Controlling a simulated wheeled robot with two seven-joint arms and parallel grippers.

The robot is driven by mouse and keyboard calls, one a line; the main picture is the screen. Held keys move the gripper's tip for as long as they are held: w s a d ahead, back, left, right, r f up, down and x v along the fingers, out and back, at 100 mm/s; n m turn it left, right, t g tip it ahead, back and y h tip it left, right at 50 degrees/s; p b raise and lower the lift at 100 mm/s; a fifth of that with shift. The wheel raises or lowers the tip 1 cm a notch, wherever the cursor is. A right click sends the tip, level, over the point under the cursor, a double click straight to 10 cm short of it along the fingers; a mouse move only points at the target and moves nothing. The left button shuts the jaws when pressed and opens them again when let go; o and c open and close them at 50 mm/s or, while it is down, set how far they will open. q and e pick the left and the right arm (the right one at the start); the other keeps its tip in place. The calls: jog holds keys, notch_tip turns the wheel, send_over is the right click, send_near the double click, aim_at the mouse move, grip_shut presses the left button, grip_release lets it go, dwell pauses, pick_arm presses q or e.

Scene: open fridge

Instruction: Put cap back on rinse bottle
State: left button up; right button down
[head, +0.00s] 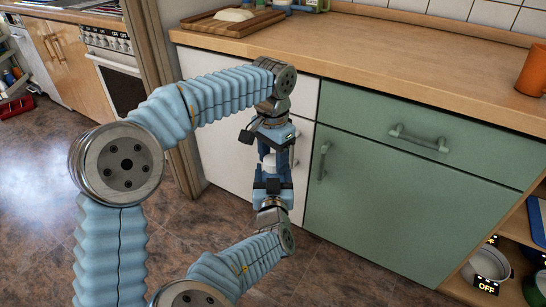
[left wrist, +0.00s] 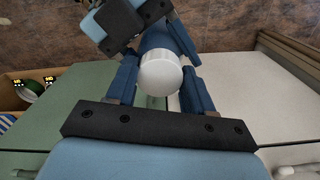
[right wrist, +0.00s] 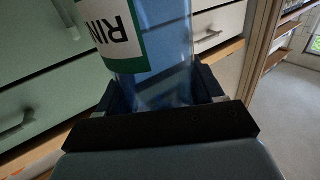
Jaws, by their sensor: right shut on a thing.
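The rinse bottle is see-through blue with a white and green label; it shows in the right wrist view (right wrist: 168,40), the label upside down. My right gripper (right wrist: 162,86) is shut on it. In the head view the right gripper (head: 272,183) comes from below and faces my left gripper (head: 273,150). The white round cap (left wrist: 160,73) is between the left gripper's two blue fingers (left wrist: 160,80), in front of the bottle's blue body. The left fingers stand apart around the cap. Whether the cap is seated on the bottle neck is hidden.
Green and white cabinet fronts (head: 402,190) stand close behind the grippers. The wooden counter (head: 380,55) above holds a cutting board (head: 232,22) and an orange cup (head: 532,70). Open shelves with pots (head: 490,262) are at the lower right.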

pick_arm(q)
jog(key=o, duration=0.3)
jog(key=shift+r, duration=2.25)
jog(key=shift+c, duration=0.3)
jog(key=shift+r+n, duration=0.35)
jog(key=shift+n, duration=0.45)
notch_tip(320, 180, up, 3)
jog(key=n, duration=0.5)
jog(key=shift+f+n, duration=0.1)
jog(key=shift+n, duration=0.3)
